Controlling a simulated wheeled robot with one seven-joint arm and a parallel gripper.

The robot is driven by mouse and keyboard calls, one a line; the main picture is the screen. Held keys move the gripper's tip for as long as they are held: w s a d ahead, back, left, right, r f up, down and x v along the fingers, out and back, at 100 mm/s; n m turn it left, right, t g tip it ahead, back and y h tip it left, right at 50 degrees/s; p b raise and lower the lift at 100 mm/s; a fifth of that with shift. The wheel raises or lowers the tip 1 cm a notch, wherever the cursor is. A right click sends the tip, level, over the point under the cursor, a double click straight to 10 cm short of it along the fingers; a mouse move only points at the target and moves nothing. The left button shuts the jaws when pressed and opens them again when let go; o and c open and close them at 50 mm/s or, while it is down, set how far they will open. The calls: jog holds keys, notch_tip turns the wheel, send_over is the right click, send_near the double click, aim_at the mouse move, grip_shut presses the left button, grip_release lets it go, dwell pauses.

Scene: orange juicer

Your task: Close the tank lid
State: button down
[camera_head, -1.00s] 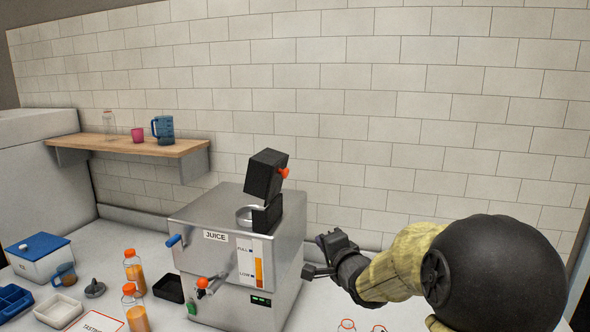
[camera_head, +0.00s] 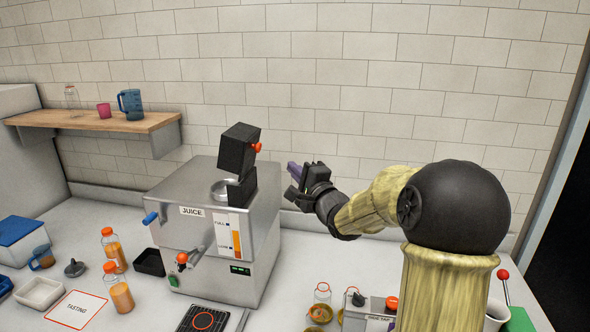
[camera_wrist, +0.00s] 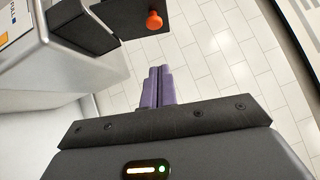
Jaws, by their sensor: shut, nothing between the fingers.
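The tank lid (camera_head: 238,150) is a black block with an orange knob (camera_head: 257,147). It stands raised and tilted above the round tank opening (camera_head: 221,188) on top of the steel juicer (camera_head: 210,235). In the wrist view the black lid (camera_wrist: 131,14) is at the top, with its orange knob (camera_wrist: 154,20) just beyond my fingers. My gripper (camera_head: 292,170) is shut and empty, to the right of the lid and a little lower, apart from it. Its purple fingers (camera_wrist: 158,74) lie together in the wrist view.
A wooden shelf (camera_head: 90,121) with a blue jug (camera_head: 131,104) is on the wall at left. Open space lies between the juicer and the tiled wall.

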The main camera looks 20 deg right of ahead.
aim_at(243, 152)
jog(key=w+a+r+p, duration=0.1)
jog(key=w+a+p, duration=0.3)
jog(key=w, duration=0.4)
jog(key=shift+w+a+r, duration=0.35)
jog(key=shift+a+r, duration=0.05)
jog(key=shift+d, duration=0.1)
jog(key=shift+w+r+p, duration=0.1)
jog(key=shift+r+p, duration=0.05)
jog(key=shift+p, duration=0.15)
